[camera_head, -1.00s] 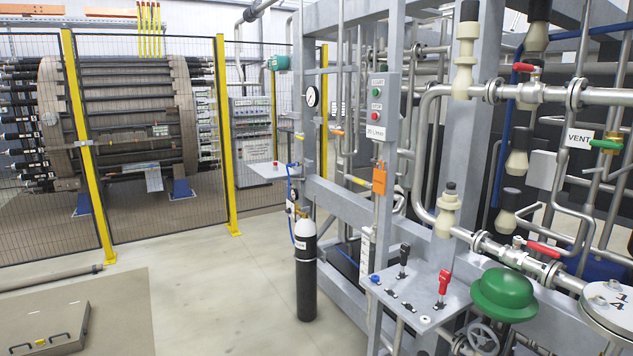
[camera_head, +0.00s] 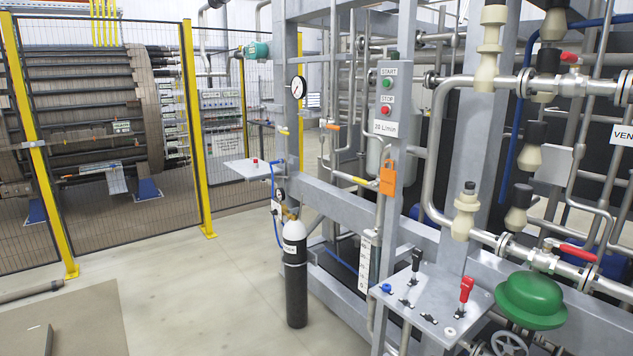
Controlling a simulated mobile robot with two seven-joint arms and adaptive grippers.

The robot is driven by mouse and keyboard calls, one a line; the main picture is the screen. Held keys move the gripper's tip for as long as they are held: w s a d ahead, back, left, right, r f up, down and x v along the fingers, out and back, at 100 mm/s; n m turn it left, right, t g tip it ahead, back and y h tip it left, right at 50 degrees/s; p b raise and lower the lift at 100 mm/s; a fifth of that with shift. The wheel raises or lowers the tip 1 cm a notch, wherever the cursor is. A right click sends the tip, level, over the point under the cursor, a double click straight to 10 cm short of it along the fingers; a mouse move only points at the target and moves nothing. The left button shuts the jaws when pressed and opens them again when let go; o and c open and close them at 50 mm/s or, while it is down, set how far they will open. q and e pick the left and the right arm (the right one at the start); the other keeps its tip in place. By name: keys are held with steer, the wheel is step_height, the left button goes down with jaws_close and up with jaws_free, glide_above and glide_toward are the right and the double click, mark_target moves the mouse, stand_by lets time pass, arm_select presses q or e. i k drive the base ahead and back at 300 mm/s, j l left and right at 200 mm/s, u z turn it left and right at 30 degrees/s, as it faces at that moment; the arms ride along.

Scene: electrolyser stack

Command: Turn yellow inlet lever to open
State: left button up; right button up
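Several small yellow or orange levers show on the pipe skid. One yellow lever (camera_head: 283,130) is on the frame post below the round gauge (camera_head: 298,87). An orange-yellow lever (camera_head: 331,126) is on a thin vertical pipe to its right. Another yellow lever (camera_head: 362,181) is on piping left of the orange tag (camera_head: 388,177). I cannot read any inlet label or tell which one is the inlet lever. Neither of my grippers is in view, and nothing of mine touches a lever.
A black and white gas cylinder (camera_head: 295,270) stands on the floor before the skid. A panel with black and red levers (camera_head: 425,300) and a green dome (camera_head: 531,300) jut out at lower right. A yellow-posted mesh fence (camera_head: 193,130) is at left. Open floor (camera_head: 200,300) lies between.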

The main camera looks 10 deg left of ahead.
mark_target(373, 185)
steer(key=z, duration=0.25)
steer(key=i+j+z, duration=0.25)
steer(key=i+z, duration=0.2)
steer(key=i+j+z, duration=0.4)
steer(key=i+j, duration=0.2)
steer(key=j, duration=0.15)
steer(key=i+j+z, duration=0.15)
steer(key=j, duration=0.15)
steer(key=i+j, duration=0.15)
steer(key=j, duration=0.2)
steer(key=i+z, duration=0.05)
